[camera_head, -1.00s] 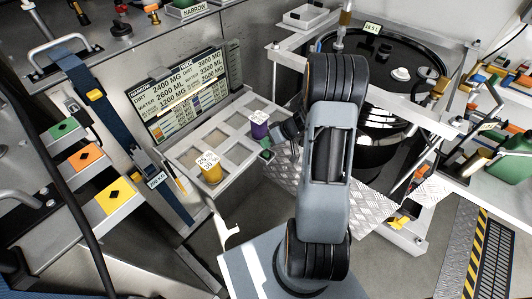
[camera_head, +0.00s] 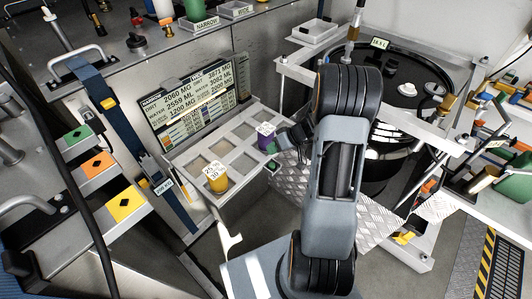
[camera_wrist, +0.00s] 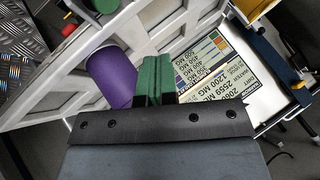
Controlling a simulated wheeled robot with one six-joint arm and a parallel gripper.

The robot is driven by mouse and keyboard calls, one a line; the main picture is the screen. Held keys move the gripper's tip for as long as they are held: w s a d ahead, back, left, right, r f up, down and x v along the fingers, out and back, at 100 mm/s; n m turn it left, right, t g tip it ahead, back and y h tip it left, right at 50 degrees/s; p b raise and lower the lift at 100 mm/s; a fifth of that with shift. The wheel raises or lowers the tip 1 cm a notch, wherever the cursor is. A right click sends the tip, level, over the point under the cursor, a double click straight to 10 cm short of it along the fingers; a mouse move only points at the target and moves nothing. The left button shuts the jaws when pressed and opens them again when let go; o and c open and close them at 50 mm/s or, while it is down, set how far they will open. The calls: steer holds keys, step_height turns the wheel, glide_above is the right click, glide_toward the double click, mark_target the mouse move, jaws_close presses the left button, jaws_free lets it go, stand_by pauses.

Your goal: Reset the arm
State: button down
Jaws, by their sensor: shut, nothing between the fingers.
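My gripper (camera_head: 272,164) is at the right edge of a pale tray (camera_head: 205,153) with square compartments. Its green fingers (camera_wrist: 153,78) are together in the wrist view, with nothing between them. A purple cup (camera_head: 267,141) with a white top stands in the tray right beside the gripper. In the wrist view the purple cup (camera_wrist: 110,77) lies just left of the fingers; I cannot tell whether they touch. My arm is bent in the middle of the head view and hides part of the area behind it.
A yellow cup (camera_head: 217,181) stands in a nearer tray compartment. A readout board (camera_head: 195,97) rises behind the tray. A black round tank (camera_head: 400,85) in a pale frame stands to the right. Green, orange and yellow blocks (camera_head: 98,167) are at the left.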

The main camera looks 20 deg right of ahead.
steer(key=shift+m, duration=0.5)
steer(key=shift+s+f+m, duration=0.2)
steer(key=shift+s+m, duration=0.1)
steer(key=shift+m, duration=0.3)
steer(key=s+a+r+h+p, duration=0.1)
steer(key=s+a+r+h, duration=0.1)
steer(key=s+r, duration=0.3)
steer(key=s+a+r+h+p, duration=0.1)
steer(key=s+a+r+h, duration=0.2)
steer(key=r, duration=0.5)
steer(key=s+a+r+g+h+p, duration=0.1)
steer(key=s+a+r+h, duration=0.2)
steer(key=s+a+r, duration=0.2)
step_height(320, 180, up, 3)
steer(key=s, duration=0.3)
steer(key=shift+f+m, duration=0.2)
steer(key=shift+m, duration=0.1)
